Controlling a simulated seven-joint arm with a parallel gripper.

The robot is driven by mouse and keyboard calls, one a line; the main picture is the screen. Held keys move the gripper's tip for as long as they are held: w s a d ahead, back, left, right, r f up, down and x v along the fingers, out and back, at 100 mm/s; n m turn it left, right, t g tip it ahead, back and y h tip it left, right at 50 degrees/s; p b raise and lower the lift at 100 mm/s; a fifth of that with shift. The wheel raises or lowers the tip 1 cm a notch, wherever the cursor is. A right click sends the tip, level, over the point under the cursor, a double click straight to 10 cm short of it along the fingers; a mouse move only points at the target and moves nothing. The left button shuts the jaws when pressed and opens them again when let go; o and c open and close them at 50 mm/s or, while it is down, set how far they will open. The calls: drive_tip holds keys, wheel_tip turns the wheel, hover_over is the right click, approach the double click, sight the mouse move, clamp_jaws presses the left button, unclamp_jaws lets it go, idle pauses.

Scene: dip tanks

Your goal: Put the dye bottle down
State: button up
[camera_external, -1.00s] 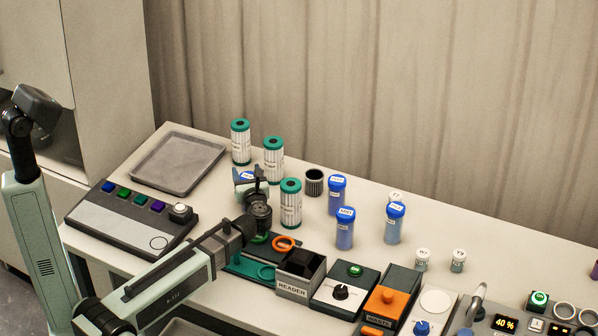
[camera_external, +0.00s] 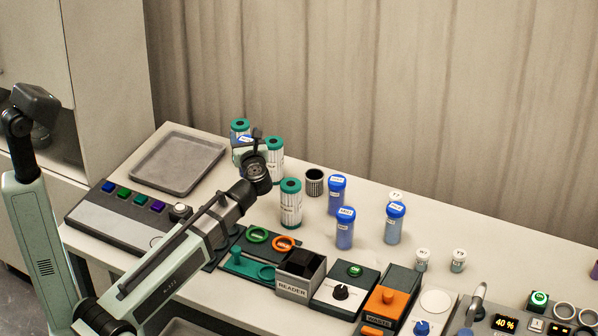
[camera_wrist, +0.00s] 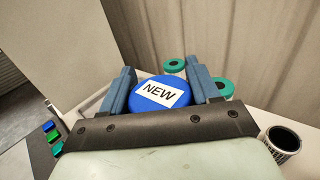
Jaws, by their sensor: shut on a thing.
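The bottle in my grip has a blue cap (camera_wrist: 160,92) with a white label reading NEW; I take it as the dye bottle. My gripper (camera_wrist: 160,88) is shut on it, one blue finger on each side of the cap. In the external view the cap (camera_external: 245,139) shows just beyond my wrist, in front of a green-capped canister. The bottle's body is mostly hidden, and I cannot tell whether its base touches the table.
Green-capped canisters (camera_external: 291,204) stand close to my gripper. A black cup (camera_external: 314,182) and several blue-capped bottles (camera_external: 345,228) stand to the right. A grey tray (camera_external: 178,160) lies left, with a button panel (camera_external: 120,222) before it. Bare table lies between tray and canisters.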

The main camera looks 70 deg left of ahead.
drive_tip(key=shift+r, duration=2.35)
drive_tip(key=shift+s+a+r, duration=0.1)
drive_tip(key=shift+s+a, duration=0.05)
drive_tip(key=shift+s, duration=0.05)
drive_tip(key=s+a+f+n+g, duration=0.2)
drive_tip(key=s+a+f+g, duration=0.1)
drive_tip(key=s+a, duration=0.7)
drive_tip(key=s+a+f+n+g, duration=0.2)
drive_tip(key=s+a+f+g, duration=0.15)
drive_tip(key=s+a, duration=0.6)
drive_tip(key=w+a+f+m+t, duration=0.1)
drive_tip(key=w+a+m+t, duration=0.35)
drive_tip(key=w+t, duration=0.25)
wheel_tip(320, 180, down, 10)
drive_tip(key=shift+a, duration=0.4)
drive_tip(key=shift+s, duration=0.15)
drive_tip(key=o, duration=1.6)
